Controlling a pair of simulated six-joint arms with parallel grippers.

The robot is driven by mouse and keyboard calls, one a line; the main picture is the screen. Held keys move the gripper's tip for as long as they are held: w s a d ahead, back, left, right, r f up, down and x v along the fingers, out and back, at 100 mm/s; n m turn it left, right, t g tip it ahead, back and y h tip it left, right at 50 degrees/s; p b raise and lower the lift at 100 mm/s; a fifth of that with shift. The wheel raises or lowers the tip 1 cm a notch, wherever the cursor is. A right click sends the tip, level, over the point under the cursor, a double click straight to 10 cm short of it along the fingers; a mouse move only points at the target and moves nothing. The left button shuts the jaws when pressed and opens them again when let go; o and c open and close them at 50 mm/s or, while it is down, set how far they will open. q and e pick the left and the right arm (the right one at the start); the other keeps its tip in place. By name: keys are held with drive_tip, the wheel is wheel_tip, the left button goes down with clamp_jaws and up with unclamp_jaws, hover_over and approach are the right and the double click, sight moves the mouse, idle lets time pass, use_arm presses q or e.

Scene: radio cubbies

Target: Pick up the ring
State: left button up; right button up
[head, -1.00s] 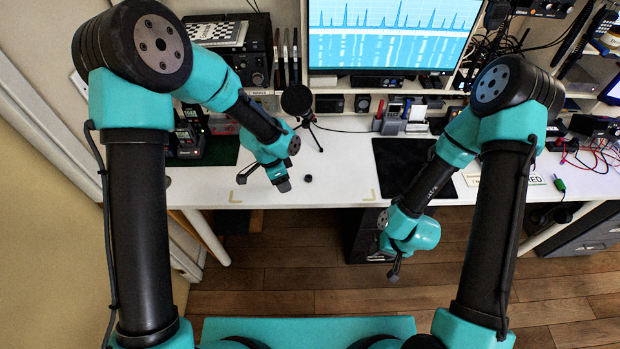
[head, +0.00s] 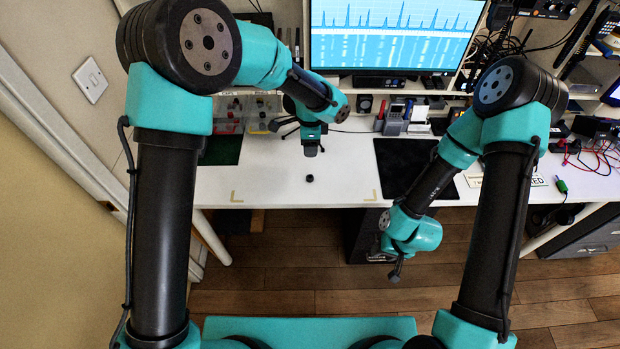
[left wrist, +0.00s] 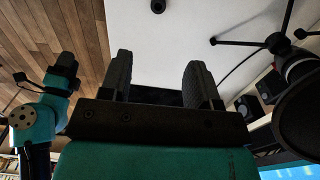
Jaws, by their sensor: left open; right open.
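A small black ring (head: 309,178) lies on the white table, inside the area set off by tan corner marks. In the left wrist view the ring (left wrist: 158,6) shows at the top edge, beyond my fingers. My left gripper (head: 311,148) is above the table, behind the ring in the head view, and apart from it. In the left wrist view my left gripper (left wrist: 160,75) has its two fingers apart with nothing between them. My right gripper (head: 396,272) hangs in front of the table edge, over the floor, and is empty.
A tripod (left wrist: 275,43) stands close to my left gripper, with its legs spread on the table. A black mat (head: 408,165) lies right of the ring. A monitor (head: 395,40) stands at the back. The white table (head: 270,185) around the ring is clear.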

use_arm(q)
hover_over(310, 177)
drive_tip(key=f, duration=1)
drive_tip(key=shift+w, duration=0.2)
drive_tip(key=shift+s+f, duration=0.15)
drive_tip(key=shift+f, duration=2.4)
drive_tip(key=shift+c, duration=0.3)
drive_tip(key=c, duration=0.9)
drive_tip(key=shift+r, duration=0.1)
drive_tip(key=shift+c, duration=0.2)
